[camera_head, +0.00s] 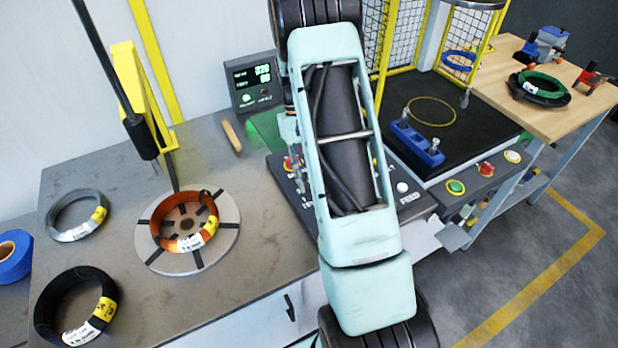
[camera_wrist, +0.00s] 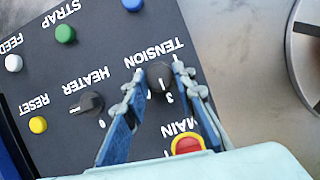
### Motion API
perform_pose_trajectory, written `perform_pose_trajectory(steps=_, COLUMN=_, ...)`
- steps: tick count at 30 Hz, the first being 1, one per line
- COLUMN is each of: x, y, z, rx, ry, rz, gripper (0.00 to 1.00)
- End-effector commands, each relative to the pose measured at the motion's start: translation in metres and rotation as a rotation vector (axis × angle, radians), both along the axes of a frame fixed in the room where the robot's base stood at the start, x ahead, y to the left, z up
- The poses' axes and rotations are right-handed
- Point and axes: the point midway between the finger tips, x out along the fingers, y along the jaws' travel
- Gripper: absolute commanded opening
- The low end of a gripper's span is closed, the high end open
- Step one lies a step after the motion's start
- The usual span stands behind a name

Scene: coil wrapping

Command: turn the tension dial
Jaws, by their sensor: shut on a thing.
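The black tension dial (camera_wrist: 159,76) sits on the dark control panel (camera_wrist: 75,130), beside the label TENSION. The wrist view shows my gripper (camera_wrist: 158,80) with its two blue-grey fingers, one on each side of the dial. It is shut on the dial. Part of the dial's marks show, with a 3 below it; the fingers cover other marks. In the head view my pale green arm hides the dial and most of the panel (camera_head: 408,205); a bit of my gripper (camera_head: 291,135) shows at its left edge.
The heater knob (camera_wrist: 88,102), red main button (camera_wrist: 187,145), and yellow reset button (camera_wrist: 38,125) are close by. A green strap button (camera_wrist: 65,33) is farther off. An orange coil (camera_head: 185,222) rests on the turntable (camera_head: 226,240) to the left. A display (camera_head: 252,82) stands behind.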

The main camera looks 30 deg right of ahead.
Motion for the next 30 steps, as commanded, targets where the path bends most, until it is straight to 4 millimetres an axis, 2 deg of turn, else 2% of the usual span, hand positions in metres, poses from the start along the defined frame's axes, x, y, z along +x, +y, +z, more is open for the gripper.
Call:
perform_pose_trajectory(steps=14, x=-0.0004, y=0.0002, z=-0.0006, rx=0.0, ry=0.001, rz=-0.012, gripper=0.01)
perform_pose_trajectory(steps=15, x=-0.0004, y=0.0002, z=-0.0006, rx=0.0, ry=0.001, rz=-0.012, gripper=0.28)
perform_pose_trajectory(steps=19, x=-0.0004, y=0.0002, z=-0.0005, rx=0.0, ry=0.001, rz=-0.012, gripper=0.42)
perform_pose_trajectory(steps=30, x=0.0031, y=-0.0005, z=0.0054, rx=-0.001, ry=-0.003, rz=-0.012, gripper=0.42)
